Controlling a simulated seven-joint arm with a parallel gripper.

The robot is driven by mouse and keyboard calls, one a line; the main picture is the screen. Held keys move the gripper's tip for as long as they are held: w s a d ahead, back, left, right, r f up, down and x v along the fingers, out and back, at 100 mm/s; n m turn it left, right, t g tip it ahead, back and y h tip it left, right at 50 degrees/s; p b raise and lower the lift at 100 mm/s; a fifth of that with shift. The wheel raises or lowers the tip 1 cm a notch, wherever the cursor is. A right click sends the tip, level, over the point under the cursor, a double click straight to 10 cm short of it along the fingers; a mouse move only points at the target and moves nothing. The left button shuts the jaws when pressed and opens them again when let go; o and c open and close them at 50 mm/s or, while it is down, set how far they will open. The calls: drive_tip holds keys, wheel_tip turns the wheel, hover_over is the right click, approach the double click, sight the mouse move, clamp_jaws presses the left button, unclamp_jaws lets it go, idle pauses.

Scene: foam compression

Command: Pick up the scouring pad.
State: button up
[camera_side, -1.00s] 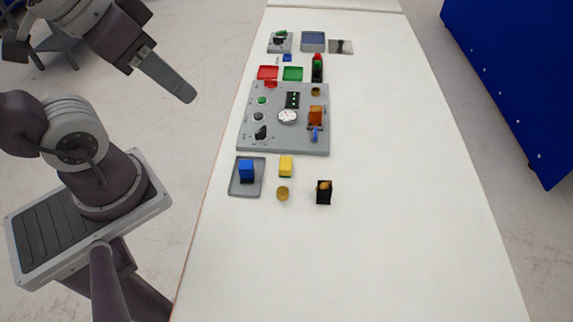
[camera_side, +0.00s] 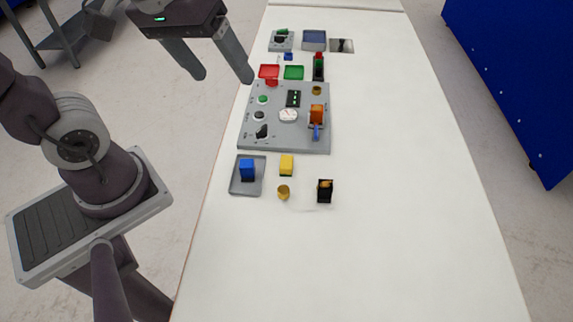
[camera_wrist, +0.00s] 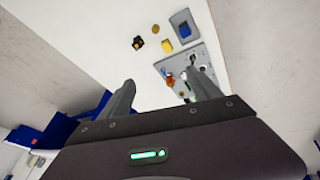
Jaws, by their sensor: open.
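The scouring pad (camera_side: 286,165) is a small yellow block with a green layer at its lower edge. It lies on the white table just in front of the grey panel, right of the grey tray with the blue block. In the wrist view the yellow pad (camera_wrist: 185,31) shows small near the top. My gripper (camera_side: 224,77) is open and empty, with its two grey fingers spread, high up and near the table's left edge, far from the pad. Both fingers (camera_wrist: 164,82) also show in the wrist view.
A blue block (camera_side: 247,170) sits on a grey tray (camera_side: 239,188) left of the pad. A small brass cup (camera_side: 283,192) and a black holder (camera_side: 325,191) stand in front. The grey panel (camera_side: 283,145) with knobs lies behind. The table's right side is clear.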

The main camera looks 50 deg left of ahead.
drive_tip(key=w+f+n+g, duration=0.2)
drive_tip(key=w+f+n, duration=0.5)
drive_tip(key=w+n, duration=0.15)
drive_tip(key=n+g, duration=0.2)
drive_tip(key=n, duration=1.1)
hover_over(287, 162)
drive_tip(key=f, duration=2.2)
drive_tip(key=shift+s+a, duration=0.1)
drive_tip(key=shift+a, duration=0.1)
wheel_tip(287, 162, down, 8)
drive_tip(key=shift+d+r, duration=0.1)
drive_tip(key=shift+r, duration=0.1)
drive_tip(key=c, duration=1.4)
wheel_tip(287, 162, up, 10)
drive_tip(key=shift+r, duration=0.1)
drive_tip(key=shift+c, duration=0.2)
